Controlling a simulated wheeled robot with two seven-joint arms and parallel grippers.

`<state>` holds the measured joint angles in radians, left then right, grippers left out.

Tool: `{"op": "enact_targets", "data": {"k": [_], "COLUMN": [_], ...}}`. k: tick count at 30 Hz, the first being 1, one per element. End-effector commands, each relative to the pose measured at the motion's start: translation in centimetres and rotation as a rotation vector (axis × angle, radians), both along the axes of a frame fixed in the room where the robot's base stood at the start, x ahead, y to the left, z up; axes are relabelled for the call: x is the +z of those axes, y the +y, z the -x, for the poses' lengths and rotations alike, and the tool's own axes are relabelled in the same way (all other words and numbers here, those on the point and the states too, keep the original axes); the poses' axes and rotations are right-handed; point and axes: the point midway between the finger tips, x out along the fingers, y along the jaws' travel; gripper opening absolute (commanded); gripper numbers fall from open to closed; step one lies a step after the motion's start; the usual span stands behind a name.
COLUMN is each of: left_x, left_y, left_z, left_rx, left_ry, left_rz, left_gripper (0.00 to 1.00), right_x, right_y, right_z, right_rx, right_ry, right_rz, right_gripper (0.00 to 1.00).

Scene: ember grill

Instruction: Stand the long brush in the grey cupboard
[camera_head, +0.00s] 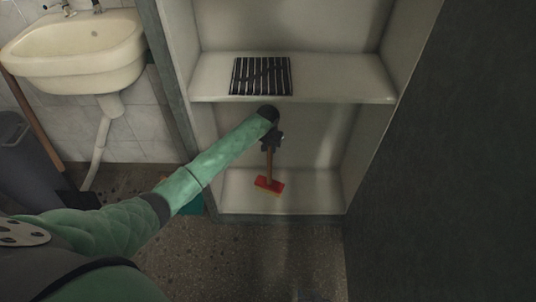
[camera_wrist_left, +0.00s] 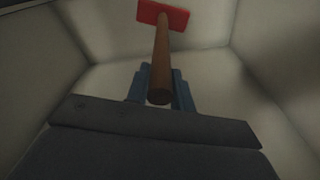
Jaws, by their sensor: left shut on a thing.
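The long brush has a brown wooden handle and a red head (camera_head: 269,186) with a yellowish lower edge. It hangs head down inside the lower compartment of the grey cupboard (camera_head: 279,204). My left gripper (camera_head: 271,140) is shut on the handle near its upper end, below the middle shelf. In the left wrist view the handle (camera_wrist_left: 161,62) runs between the fingers of my left gripper (camera_wrist_left: 160,88) to the red head. The head is at or just above the cupboard floor; I cannot tell whether it touches. My right gripper is not in view.
A black grill grate (camera_head: 261,76) lies on the middle shelf (camera_head: 340,88) just above my left arm. A dark panel (camera_head: 450,150) stands to the right. A sink (camera_head: 75,50) and a grey bin (camera_head: 25,150) are at the left. The compartment around the brush is otherwise empty.

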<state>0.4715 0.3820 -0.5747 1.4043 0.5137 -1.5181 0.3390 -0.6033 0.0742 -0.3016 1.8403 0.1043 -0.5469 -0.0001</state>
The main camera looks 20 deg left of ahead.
Motion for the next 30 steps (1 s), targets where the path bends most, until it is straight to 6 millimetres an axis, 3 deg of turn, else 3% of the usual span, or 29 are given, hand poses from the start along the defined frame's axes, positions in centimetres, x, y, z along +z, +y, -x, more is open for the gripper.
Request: {"op": "enact_targets", "data": {"k": [8, 17, 29, 30], "left_x": [-1.1, -4.5, -4.9, -5.0], "left_y": [1.0, 1.1, 1.0, 1.0], "left_z": [-0.6, -0.5, -0.5, -0.5], "left_rx": [0.0, 0.0, 0.0, 0.0], "left_ry": [-0.001, 0.0, -0.001, 0.0], "left_rz": [0.001, 0.0, 0.001, 0.0], "left_gripper": [0.0, 0.0, 0.0, 0.31], "right_x": [-0.2, -0.7, -0.6, -0.7], "right_y": [0.1, 0.1, 0.0, 0.0], "right_z": [0.0, 0.1, 0.1, 0.1], "right_rx": [0.0, -0.001, -0.001, -0.001], "right_ry": [-0.001, -0.001, 0.0, 0.0], "right_rz": [-0.002, -0.001, 0.0, 0.0], "right_gripper": [0.36, 0.36, 0.36, 0.36]}}
